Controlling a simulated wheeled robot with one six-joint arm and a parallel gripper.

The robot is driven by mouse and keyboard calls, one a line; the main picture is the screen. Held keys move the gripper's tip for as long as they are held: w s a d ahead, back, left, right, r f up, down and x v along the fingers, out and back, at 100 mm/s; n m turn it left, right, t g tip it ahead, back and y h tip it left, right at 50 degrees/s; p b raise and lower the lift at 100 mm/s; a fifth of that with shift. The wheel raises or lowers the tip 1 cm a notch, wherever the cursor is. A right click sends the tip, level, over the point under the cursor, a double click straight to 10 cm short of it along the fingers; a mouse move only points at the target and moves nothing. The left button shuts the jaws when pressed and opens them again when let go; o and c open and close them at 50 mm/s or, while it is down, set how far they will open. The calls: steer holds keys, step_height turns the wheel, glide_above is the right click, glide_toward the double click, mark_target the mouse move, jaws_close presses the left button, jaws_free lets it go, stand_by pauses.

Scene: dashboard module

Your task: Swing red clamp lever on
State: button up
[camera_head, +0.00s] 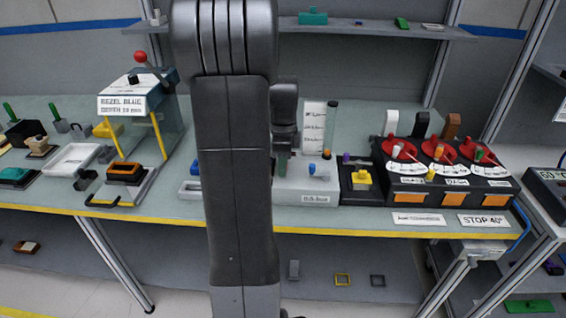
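Three red round parts with small levers sit on the black module at the right: the left one (399,149), the middle one (439,151) and the right one (478,152). White dial scales lie in front of them. A lever with a red ball (141,57) rises from the blue-and-clear fixture labelled "BEZEL BLUE" at the left. I cannot tell which is the red clamp lever. My gripper (284,143) hangs right of my upright arm, over the bench middle, apart from these red parts. Its fingers are too small and dark to read.
A grey unit (306,188) with a clear tube stands below and beside my gripper. A black box with a yellow block (361,178) stands between it and the red-part module. White, black and brown handles rise behind the red parts. My arm hides the bench's centre-left.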

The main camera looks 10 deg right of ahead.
jaws_close()
steer(key=shift+d, duration=0.1)
steer(key=n, duration=0.1)
steer(key=d+n, duration=0.1)
steer(key=n, duration=0.1)
steer(key=n+p, duration=0.1)
steer(key=shift+s+d+n, duration=0.1)
steer(key=shift+d+n, duration=0.25)
steer(key=shift+n, duration=0.05)
steer(key=n, duration=0.1)
steer(key=d+n, duration=0.1)
steer(key=n, duration=0.1)
steer(key=shift+w+d+n+p, duration=0.2)
steer(key=shift+n+p, duration=0.1)
steer(key=shift+p, duration=0.05)
steer(key=n, duration=0.1)
steer(key=d+n, duration=0.1)
steer(key=n, duration=0.1)
steer(key=w+n, duration=0.1)
steer(key=shift+d+p, duration=0.25)
steer(key=shift+p, duration=0.15)
steer(key=shift+w+d+n+p, duration=0.15)
steer(key=shift+w+n, duration=0.15)
steer(key=shift+n, duration=0.65)
steer(key=shift+w+d+n+p, duration=0.1)
steer(key=shift+w+d+n, duration=0.15)
steer(key=shift+n, duration=0.65)
steer(key=shift+w+d+n+p, duration=0.1)
steer(key=shift+w+n, duration=0.25)
steer(key=shift+n, duration=0.6)
